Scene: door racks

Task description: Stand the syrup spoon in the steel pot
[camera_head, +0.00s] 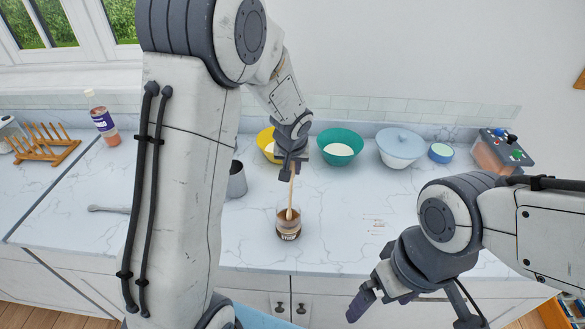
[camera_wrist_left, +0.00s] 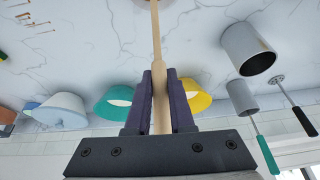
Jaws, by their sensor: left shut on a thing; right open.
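The syrup spoon (camera_head: 291,192) is a pale wooden spoon held upright. My left gripper (camera_head: 292,172) is shut on its handle; the handle also shows between the fingers in the left wrist view (camera_wrist_left: 157,45). The spoon's lower end is at a glass jar (camera_head: 289,231) of brown syrup, seemingly inside its mouth. The steel pot (camera_head: 237,181) stands left of the jar, partly hidden by my left arm; its open mouth shows in the left wrist view (camera_wrist_left: 248,52). My right gripper (camera_head: 361,303) is open and empty near the counter's front edge, away from these.
Behind are a yellow bowl (camera_head: 266,141), a teal bowl (camera_head: 340,144) and a lidded pale-blue bowl (camera_head: 400,147). A wooden rack (camera_head: 45,143) stands far left.

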